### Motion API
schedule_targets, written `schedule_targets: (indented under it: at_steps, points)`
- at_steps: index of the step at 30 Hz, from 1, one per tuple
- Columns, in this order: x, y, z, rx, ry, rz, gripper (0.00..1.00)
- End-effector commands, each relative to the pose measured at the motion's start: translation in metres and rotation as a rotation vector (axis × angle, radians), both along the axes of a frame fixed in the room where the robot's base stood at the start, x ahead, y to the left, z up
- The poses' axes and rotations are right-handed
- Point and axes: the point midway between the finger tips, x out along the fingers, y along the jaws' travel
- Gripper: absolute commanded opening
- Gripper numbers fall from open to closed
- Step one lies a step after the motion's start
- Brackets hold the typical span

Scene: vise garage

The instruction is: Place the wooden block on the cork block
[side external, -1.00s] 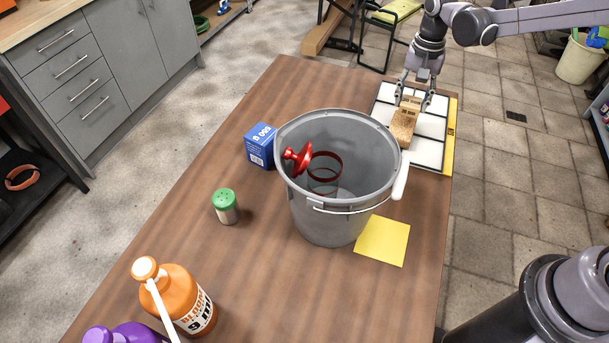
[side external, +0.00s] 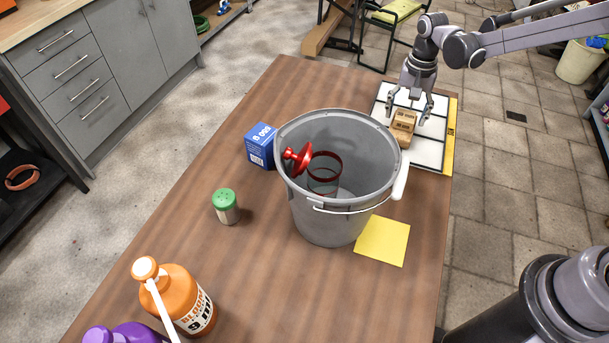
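The light wooden block (side external: 404,118) is on the white-panelled board, just behind the bucket's rim. It appears to rest on the browner cork block (side external: 401,139), whose lower part is hidden by the bucket. At this size the line between the two blocks is hard to make out. My gripper (side external: 407,117) is over the blocks with its fingers spread, one on either side of the wooden block. Gaps show between the fingers and the block, so it looks open and holds nothing.
A grey bucket (side external: 335,220) with a red-handled item inside stands close in front of the blocks. The board (side external: 429,152) lies under them. A blue box (side external: 260,146), green-capped shaker (side external: 226,207), yellow note (side external: 383,241) and orange bottle (side external: 180,298) are on the table (side external: 270,240).

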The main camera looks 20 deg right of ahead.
Motion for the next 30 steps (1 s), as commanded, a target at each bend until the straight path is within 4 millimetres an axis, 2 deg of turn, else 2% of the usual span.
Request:
schedule_targets:
  at_steps: [7,11,14,24,30]
  points:
    - [0.0,0.0,0.001,0.0,0.0,0.0,0.69]
    - [0.0,0.0,0.009,0.0,0.0,0.0,0.69]
    - [0.0,0.0,0.022,0.0,0.0,0.0,0.69]
    - [0.0,0.0,0.088,0.0,0.0,0.0,0.69]
    - [0.0,0.0,0.113,0.0,0.0,0.0,0.69]
